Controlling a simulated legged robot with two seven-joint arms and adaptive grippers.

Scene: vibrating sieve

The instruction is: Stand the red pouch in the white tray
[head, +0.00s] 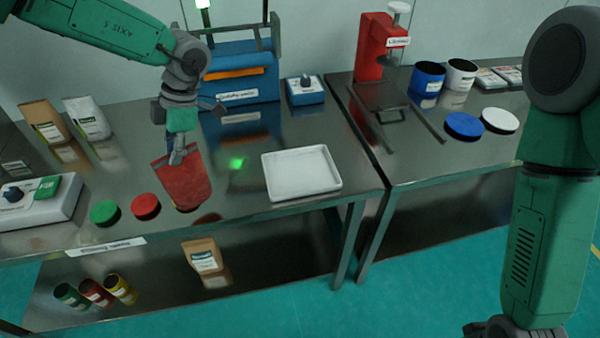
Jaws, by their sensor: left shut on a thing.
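The red pouch (184,186) is above or on the steel table at the left, slightly tilted, its top edge at my left gripper (178,156). The left gripper is shut on the pouch's upper part; whether the pouch's bottom touches the table is hard to tell. The white tray (301,189) lies empty on the same table, to the right of the pouch and near the front edge. Of my right arm, the links show at the right side, with only a dark piece at the bottom edge; its fingers are not visible.
A blue sieve machine (240,85) and a blue control box (305,91) stand behind. Brown (44,122) and white (88,118) pouches stand at the back left. Green (104,212) and red (145,206) lids lie at the front left. Bare table separates pouch and tray.

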